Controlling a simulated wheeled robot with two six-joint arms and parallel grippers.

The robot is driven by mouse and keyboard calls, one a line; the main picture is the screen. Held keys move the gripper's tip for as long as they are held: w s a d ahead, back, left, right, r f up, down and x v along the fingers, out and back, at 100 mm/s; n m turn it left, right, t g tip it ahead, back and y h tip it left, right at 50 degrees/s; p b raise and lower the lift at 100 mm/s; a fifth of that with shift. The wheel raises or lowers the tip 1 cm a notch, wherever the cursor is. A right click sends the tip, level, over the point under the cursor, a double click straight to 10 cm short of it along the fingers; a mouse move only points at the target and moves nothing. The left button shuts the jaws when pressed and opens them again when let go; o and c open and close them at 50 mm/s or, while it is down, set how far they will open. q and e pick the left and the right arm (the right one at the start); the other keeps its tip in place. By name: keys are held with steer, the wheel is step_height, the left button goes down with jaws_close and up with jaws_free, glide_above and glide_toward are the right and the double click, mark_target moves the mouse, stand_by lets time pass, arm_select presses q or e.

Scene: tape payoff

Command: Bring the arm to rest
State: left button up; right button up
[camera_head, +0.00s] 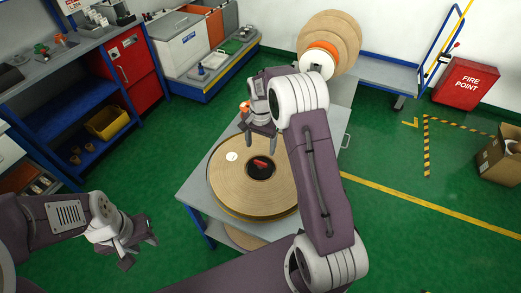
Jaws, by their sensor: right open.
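A large tan reel (224,182) lies flat on a grey cart (191,188), with a dark centre hole and a small red item (261,164) in it. A white round label (232,156) is on its face. My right gripper (261,140) is open and empty, pointing down over the far part of the reel; whether it touches cannot be told. My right arm hides part of the reel and cart. My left gripper (139,253) is open and empty, over the floor left of the cart. An upright payoff with tan discs (329,32) and an orange-and-white hub (317,62) stands behind.
A blue shelf bench (65,100) and red cabinet (130,65) stand at left. A blue-framed trolley (385,72), a red fire point box (467,84) and a cardboard box (499,160) stand at right. Green floor (400,235) right of the cart is clear.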

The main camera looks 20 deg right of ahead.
stand_by(0.3)
steer(key=s+a+r+n+t, duration=0.1)
steer(key=s+a+r+n, duration=0.1)
steer(key=s+a+r, duration=0.45)
steer(key=s+f+n, duration=0.3)
steer(key=s+n, duration=0.4)
steer(key=s, duration=0.7)
steer(key=shift+s+d+f+n, duration=0.15)
steer(key=shift+s+f+n, duration=0.05)
steer(key=shift+f+n, duration=0.1)
